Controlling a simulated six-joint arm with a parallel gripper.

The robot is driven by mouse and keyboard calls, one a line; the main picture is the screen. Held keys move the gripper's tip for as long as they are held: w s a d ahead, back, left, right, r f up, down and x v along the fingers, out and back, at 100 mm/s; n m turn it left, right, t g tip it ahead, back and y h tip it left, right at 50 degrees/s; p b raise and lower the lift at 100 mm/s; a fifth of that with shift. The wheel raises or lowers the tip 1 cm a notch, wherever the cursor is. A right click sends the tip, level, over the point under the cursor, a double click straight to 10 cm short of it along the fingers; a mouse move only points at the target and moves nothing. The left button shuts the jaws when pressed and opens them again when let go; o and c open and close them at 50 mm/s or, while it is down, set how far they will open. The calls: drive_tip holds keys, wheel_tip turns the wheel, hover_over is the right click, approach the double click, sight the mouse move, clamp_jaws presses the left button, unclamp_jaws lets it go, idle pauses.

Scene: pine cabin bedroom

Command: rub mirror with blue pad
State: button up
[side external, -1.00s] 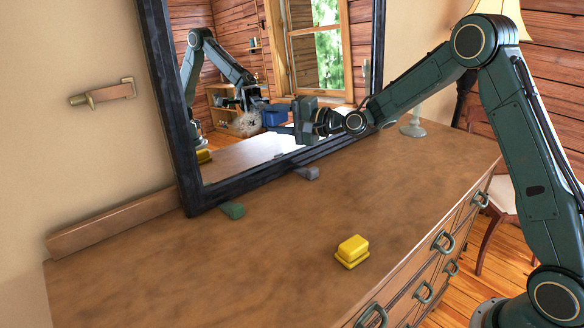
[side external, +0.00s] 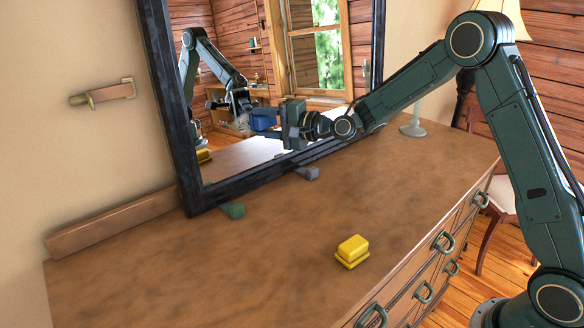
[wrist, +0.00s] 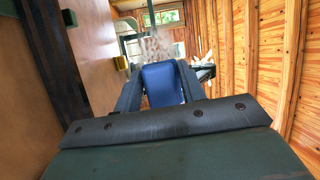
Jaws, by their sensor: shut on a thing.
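The mirror (side external: 232,165) has a dark frame and leans against the wall on the dresser. A pale smudge (wrist: 154,47) shows on its glass in the wrist view, just beyond the pad; in the side view it is small and partly mixed with my arm's reflection. My gripper (side external: 287,132) is close in front of the lower right part of the glass. In the wrist view its fingers are shut on the blue pad (wrist: 163,84). In the side view blue shows left of the gripper, by the glass. Whether the pad touches the glass I cannot tell.
The wooden dresser top (side external: 200,270) is mostly clear. A yellow block-like object (side external: 352,250) lies near its front edge. A green block (side external: 232,210) and a grey block (side external: 307,173) sit at the mirror's foot. A lamp (side external: 412,122) stands at the back right.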

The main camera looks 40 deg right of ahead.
sight(239, 122)
drive_tip(key=shift+a, duration=0.25)
drive_tip(key=shift+w+a, duration=0.15)
drive_tip(key=shift+a, duration=1.6)
drive_tip(key=shift+a+r, duration=0.1)
drive_tip(key=shift+a, duration=1.8)
drive_tip(key=shift+r, duration=0.4)
drive_tip(key=shift+w+d, duration=0.1)
drive_tip(key=shift+d+r, duration=0.1)
drive_tip(key=shift+d, duration=1.85)
